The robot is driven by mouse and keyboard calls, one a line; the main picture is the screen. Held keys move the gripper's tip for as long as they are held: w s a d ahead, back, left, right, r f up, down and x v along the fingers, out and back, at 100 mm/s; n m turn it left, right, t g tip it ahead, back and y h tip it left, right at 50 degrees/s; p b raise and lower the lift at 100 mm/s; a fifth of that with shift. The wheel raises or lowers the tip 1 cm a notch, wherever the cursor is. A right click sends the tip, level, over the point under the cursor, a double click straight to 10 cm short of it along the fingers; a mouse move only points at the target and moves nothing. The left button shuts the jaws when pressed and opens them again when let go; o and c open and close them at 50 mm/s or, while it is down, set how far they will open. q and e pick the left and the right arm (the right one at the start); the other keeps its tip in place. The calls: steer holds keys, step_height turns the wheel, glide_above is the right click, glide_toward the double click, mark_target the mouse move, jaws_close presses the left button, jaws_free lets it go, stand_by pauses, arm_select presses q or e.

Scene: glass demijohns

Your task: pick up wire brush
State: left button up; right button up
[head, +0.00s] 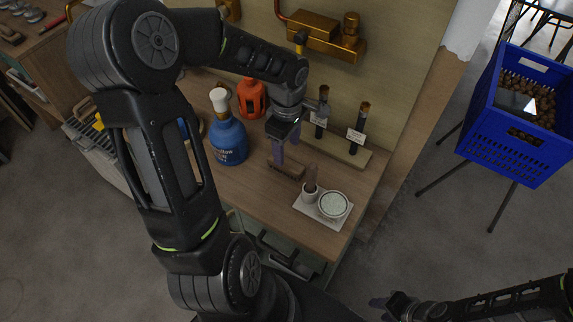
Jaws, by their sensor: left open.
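A long, low brown object that looks like the wire brush (287,170) lies on the wooden bench, in front of the small rack. My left gripper (287,150) points down just above and behind it, jaws open, with nothing seen between the fingers. One finger partly overlaps the brush in the picture, so I cannot tell whether they touch. My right gripper (384,302) is low at the bottom of the view, away from the bench; its jaw opening is unclear.
A white tray (338,222) with a small cup and a round dish is right of the brush. A blue bottle (229,140) and orange container (251,98) stand left. Labelled tubes (356,132) stand in a rack behind. A blue crate (512,145) is far right.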

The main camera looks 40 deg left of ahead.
mark_target(286, 161)
arm_select(q)
steer(key=shift+f, duration=1.2)
steer(key=shift+f, duration=0.1)
step_height(286, 161, down, 5)
steer(key=shift+a+f+p, duration=0.1)
steer(key=shift+a+p, duration=0.05)
steer(key=shift+p, duration=0.3)
steer(key=shift+c, duration=0.5)
jaws_close()
